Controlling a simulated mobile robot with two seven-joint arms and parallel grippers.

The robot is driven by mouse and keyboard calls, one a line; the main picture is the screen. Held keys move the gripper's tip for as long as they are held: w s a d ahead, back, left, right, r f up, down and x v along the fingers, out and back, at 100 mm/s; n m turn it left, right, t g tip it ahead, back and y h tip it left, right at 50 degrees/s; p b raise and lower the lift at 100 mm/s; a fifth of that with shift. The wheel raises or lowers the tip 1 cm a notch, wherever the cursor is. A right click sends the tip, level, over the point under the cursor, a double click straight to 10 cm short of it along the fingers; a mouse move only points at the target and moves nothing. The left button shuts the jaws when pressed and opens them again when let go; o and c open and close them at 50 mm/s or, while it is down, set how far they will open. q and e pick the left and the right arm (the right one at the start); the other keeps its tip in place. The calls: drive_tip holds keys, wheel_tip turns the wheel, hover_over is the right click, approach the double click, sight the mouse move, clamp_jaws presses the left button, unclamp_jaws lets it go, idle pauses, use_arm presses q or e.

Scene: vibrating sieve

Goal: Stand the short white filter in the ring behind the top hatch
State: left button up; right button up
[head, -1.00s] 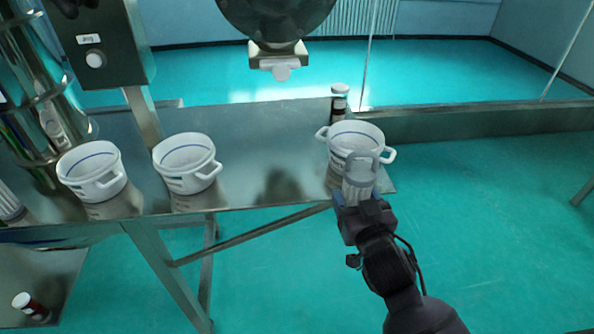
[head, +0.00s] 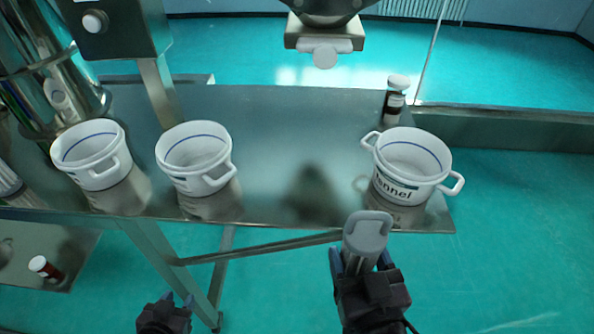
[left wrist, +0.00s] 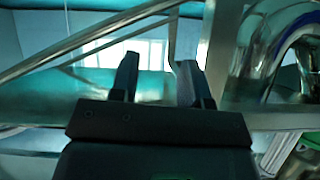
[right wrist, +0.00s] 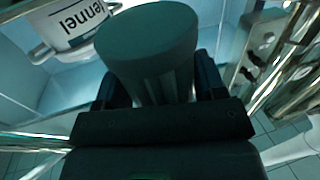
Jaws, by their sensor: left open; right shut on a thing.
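The steel table (head: 290,150) carries two white pots (head: 92,155) (head: 195,160) at left and a lettered pot (head: 410,165) at right. A control box (head: 115,25) on a post rises at upper left. The table's middle is clear.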

drive_tip(key=shift+w+a, duration=0.2)
drive_tip(key=shift+a, duration=0.05)
drive_tip(key=p+x, duration=0.1)
drive_tip(key=x, duration=1.1)
drive_tip(key=p+x, duration=0.1)
drive_tip(key=x, duration=0.4)
drive_tip(key=shift+w, duration=0.1)
drive_tip(key=shift+f, duration=0.3)
use_arm(q)
drive_tip(key=shift+s+r, duration=0.45)
drive_tip(key=shift+r, duration=0.25)
use_arm(e)
drive_tip(key=shift+f, duration=0.15)
drive_tip(key=o, duration=1)
use_arm(q)
drive_tip(key=shift+w+r, duration=0.1)
